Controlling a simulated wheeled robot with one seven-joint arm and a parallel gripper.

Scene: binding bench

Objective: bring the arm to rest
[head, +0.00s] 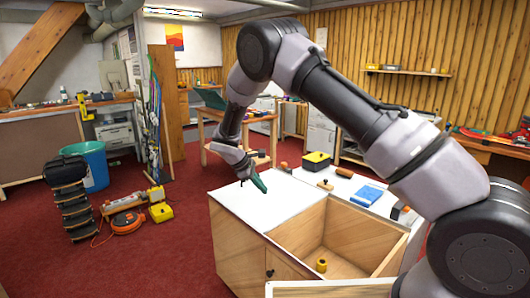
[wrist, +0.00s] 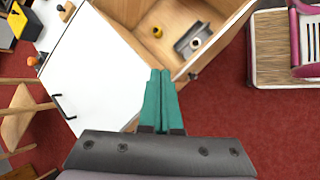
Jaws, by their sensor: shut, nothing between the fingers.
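My gripper (head: 259,183) has green fingers and is empty. It hangs above the white top (head: 238,209) of the wooden cabinet, near its back edge in the head view. In the wrist view the fingers (wrist: 160,73) are together, pointing toward the open wooden compartment (wrist: 222,50). My arm arches from the right side of the head view down to the gripper.
The open compartment holds a small yellow piece (head: 321,265) and a grey metal piece (wrist: 194,42). A yellow-black box (head: 316,161) and a blue item (head: 367,195) sit behind. A blue bin (head: 93,165) and orange cable reel (head: 127,221) stand left. Red floor between is free.

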